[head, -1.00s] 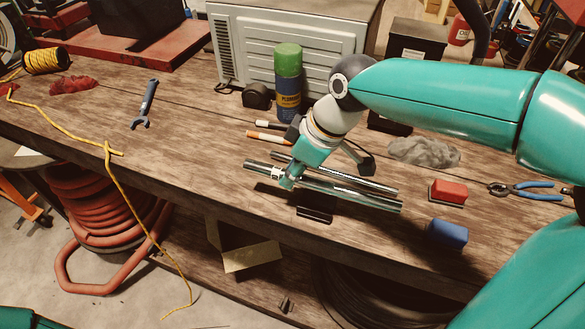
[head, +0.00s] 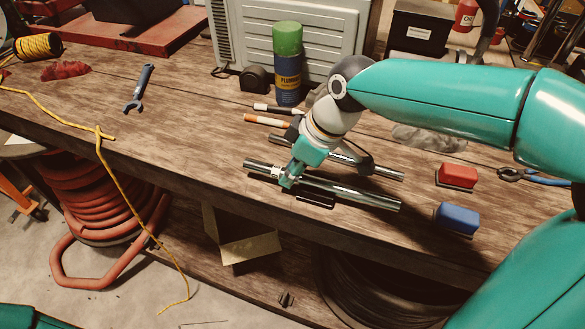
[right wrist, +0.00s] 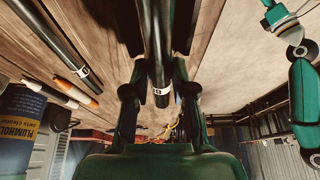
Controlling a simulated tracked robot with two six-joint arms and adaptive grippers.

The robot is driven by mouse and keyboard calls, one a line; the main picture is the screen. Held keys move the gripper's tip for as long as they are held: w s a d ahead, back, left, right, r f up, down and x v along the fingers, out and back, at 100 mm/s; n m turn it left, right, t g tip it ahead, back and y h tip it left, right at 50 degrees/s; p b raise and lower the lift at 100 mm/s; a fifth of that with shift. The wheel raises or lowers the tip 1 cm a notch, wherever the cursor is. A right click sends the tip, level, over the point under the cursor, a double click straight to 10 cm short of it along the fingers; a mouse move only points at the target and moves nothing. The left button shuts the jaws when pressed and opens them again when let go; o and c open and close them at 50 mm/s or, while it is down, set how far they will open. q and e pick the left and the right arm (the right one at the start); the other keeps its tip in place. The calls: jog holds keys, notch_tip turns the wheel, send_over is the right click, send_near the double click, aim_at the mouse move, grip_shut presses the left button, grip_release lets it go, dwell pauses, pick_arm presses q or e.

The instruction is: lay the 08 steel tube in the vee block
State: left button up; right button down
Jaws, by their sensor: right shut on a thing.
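My right gripper (head: 289,182) is shut on a shiny steel tube (head: 350,194) near its left end, where a white label shows. In the right wrist view the tube (right wrist: 157,45) runs between the fingers; its label is too small to read surely. The dark vee block (head: 316,198) is directly under the tube's middle. The tube looks very close to it or touching, and it hides the groove. A second steel tube (head: 375,170) lies behind, also labelled in the right wrist view (right wrist: 62,42). My left gripper (right wrist: 275,14) shows only partly there; its fingers are unclear.
A red block (head: 457,176) and a blue block (head: 456,218) are right of the tube. Two markers (head: 267,120) and a green-capped can (head: 287,65) stand or lie behind. A wrench (head: 140,90) lies left; the bench between is clear.

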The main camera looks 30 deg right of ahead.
aim_at(314, 178)
jog(key=shift+f, duration=0.15)
dwell(0.3)
jog(key=c, duration=0.9)
grip_release()
jog(key=shift+o, duration=0.2)
jog(key=v, duration=1.2)
